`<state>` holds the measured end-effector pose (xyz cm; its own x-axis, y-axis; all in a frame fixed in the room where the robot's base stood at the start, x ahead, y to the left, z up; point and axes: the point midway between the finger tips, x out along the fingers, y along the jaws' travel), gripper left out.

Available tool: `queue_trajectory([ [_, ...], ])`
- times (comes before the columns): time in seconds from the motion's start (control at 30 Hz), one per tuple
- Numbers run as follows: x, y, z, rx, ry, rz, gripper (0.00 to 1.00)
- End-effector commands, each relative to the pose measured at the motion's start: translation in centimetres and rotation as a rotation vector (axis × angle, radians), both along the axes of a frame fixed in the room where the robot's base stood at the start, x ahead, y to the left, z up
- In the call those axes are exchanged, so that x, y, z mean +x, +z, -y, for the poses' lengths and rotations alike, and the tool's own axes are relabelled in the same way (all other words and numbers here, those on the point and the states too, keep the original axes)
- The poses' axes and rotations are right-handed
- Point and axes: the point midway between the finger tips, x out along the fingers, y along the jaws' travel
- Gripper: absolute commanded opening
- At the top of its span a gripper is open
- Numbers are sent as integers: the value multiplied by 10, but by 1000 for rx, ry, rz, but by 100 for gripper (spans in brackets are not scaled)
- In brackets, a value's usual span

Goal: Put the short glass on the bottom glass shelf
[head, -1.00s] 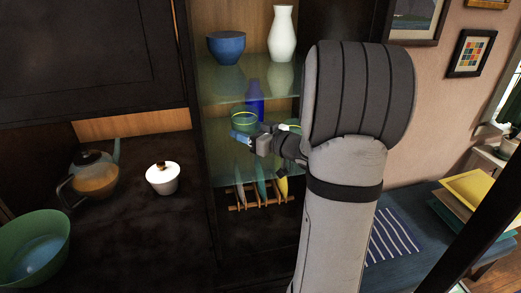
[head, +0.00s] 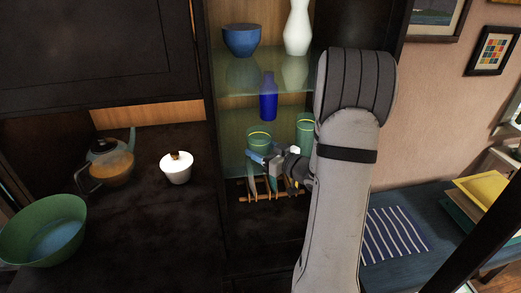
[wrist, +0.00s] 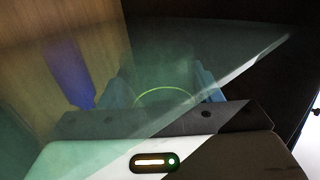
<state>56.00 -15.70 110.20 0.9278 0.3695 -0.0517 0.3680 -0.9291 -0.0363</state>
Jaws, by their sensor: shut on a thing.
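The short glass is green and clear with a yellow rim (head: 259,136). My gripper (head: 262,158) is shut on it, holding it upright at the front of the cabinet bay. In the wrist view its yellow rim (wrist: 165,90) shows between the blue fingers (wrist: 205,85), seen through a pane of glass. The bottom glass shelf (head: 232,165) spans the bay around and behind it. I cannot tell whether the glass touches this shelf. The gripper hides the glass's lower part.
A blue bottle (head: 268,98) and another green glass (head: 305,138) stand behind. The upper glass shelf (head: 240,80) holds a blue bowl (head: 241,40) and a white vase (head: 298,28). A rack of plates (head: 262,190) is below. A teapot (head: 110,165) and white pot (head: 176,168) stand left.

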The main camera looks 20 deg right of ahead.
Motion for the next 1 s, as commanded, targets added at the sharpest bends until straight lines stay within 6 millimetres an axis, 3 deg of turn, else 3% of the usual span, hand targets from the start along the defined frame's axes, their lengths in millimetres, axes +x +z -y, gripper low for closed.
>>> queue_trajectory([
  [0.07,0,-4,0,-1,0,1,16],
  [0.1,0,-4,0,0,0,0,59],
  [0.37,0,-3,1,0,-1,0,80],
  [0.7,0,3,1,0,-1,0,80],
  [1.0,-55,2,25,-1,-8,1,80],
])
